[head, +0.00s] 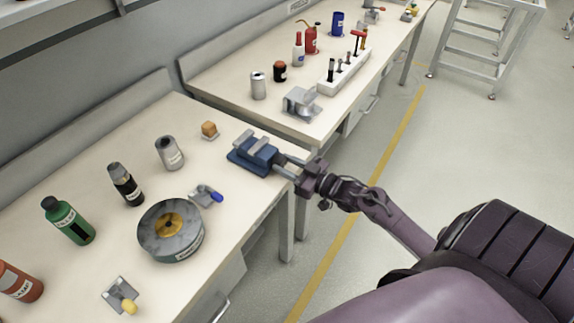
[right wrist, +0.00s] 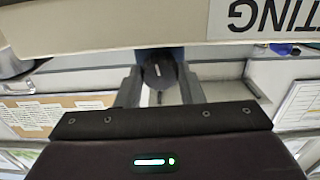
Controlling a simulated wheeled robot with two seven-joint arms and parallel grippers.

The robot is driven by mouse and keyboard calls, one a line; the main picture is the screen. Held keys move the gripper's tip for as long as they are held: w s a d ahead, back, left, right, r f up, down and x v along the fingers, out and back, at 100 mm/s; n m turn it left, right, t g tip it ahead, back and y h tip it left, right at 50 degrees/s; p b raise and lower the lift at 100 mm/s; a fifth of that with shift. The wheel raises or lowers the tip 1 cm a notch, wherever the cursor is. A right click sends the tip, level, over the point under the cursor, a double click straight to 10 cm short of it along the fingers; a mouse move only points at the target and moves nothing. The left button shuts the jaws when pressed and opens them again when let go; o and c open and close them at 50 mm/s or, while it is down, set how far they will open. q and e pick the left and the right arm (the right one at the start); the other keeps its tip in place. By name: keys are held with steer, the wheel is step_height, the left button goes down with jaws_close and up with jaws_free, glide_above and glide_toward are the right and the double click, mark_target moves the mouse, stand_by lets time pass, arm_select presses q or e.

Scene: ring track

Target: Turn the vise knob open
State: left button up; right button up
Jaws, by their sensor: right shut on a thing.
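The blue and grey vise (head: 252,154) stands at the right edge of the near workbench. My right gripper (head: 286,164) reaches its right end, where the knob is hard to make out in the head view. In the right wrist view the dark round knob (right wrist: 158,72) with a pale line on its face sits between the two fingers of my right gripper (right wrist: 160,82). The gripper is shut on the knob. The vise body is mostly hidden there by the bench edge. My left gripper is not in view.
A second bench (head: 230,90) stands behind.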

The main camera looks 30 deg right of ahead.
steer(key=n, duration=0.6)
steer(key=shift+b, duration=0.4)
steer(key=n, duration=0.5)
steer(key=shift+f+n+b, duration=0.1)
steer(key=shift+n+b, duration=0.3)
steer(key=n+b, duration=0.1)
steer(key=n, duration=0.5)
steer(key=n+b, duration=0.1)
steer(key=n, duration=0.5)
steer(key=o, duration=1)
steer(key=shift+s, duration=0.1)
steer(key=shift+f, duration=0.1)
